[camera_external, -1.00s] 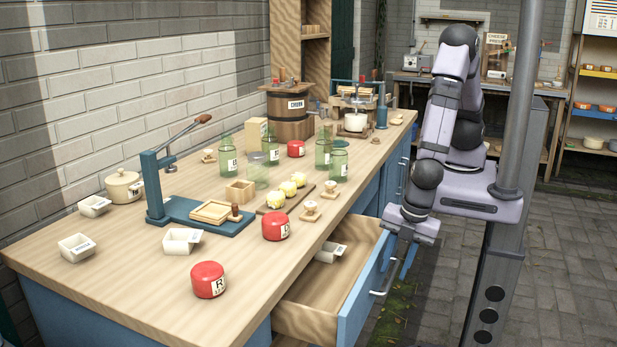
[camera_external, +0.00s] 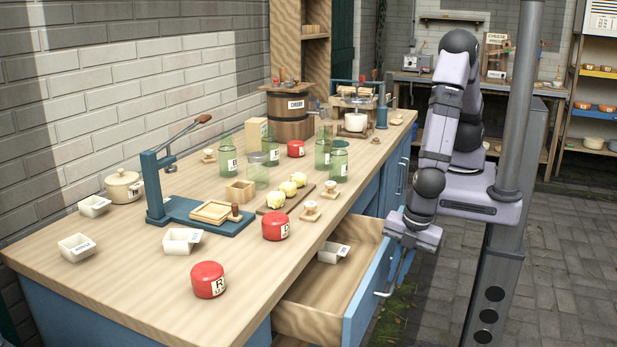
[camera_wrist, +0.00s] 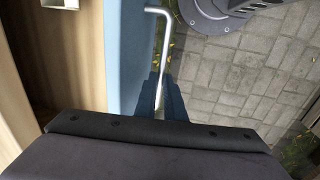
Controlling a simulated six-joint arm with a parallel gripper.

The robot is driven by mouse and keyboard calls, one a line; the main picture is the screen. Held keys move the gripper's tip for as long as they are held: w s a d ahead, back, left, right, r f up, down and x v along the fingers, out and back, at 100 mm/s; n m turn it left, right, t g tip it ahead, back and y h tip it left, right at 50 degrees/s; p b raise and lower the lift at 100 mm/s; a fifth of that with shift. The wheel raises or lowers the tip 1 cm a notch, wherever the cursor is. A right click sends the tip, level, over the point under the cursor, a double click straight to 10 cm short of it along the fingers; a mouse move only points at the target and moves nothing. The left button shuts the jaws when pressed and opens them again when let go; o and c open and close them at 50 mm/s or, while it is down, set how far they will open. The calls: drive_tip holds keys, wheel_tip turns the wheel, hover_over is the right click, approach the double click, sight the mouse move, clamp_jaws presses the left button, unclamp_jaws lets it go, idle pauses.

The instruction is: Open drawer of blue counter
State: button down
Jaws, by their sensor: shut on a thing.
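The blue counter (camera_external: 95,318) has a wooden top, and its near drawer (camera_external: 318,292) stands pulled out to the right. The drawer has a wooden inside, a blue front (camera_external: 362,292) and a silver bar handle (camera_external: 388,285). In the wrist view the handle (camera_wrist: 165,45) runs down between the dark fingers of my gripper (camera_wrist: 160,88). My gripper is shut on the handle, just outside the blue front, which shows in the wrist view (camera_wrist: 127,50). In the external view the fingers are small and partly hidden at the drawer front.
A white labelled container (camera_external: 331,252) lies in the drawer. Red tins (camera_external: 208,279), green jars (camera_external: 228,154), a blue press (camera_external: 160,190) and a wooden churn (camera_external: 290,112) stand on the counter. Paved floor (camera_external: 450,300) lies free to the right of the drawer.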

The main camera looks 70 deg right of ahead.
drive_tip(key=s+b, duration=0.2)
drive_tip(key=s, duration=1.1)
drive_tip(key=shift+s, duration=0.15)
drive_tip(key=c, duration=1.8)
unclamp_jaws()
drive_tip(key=shift+c, duration=0.2)
wheel_tip(320, 180, up, 7)
drive_tip(key=s, duration=0.1)
drive_tip(key=shift+s, duration=0.2)
drive_tip(key=shift+r, duration=0.1)
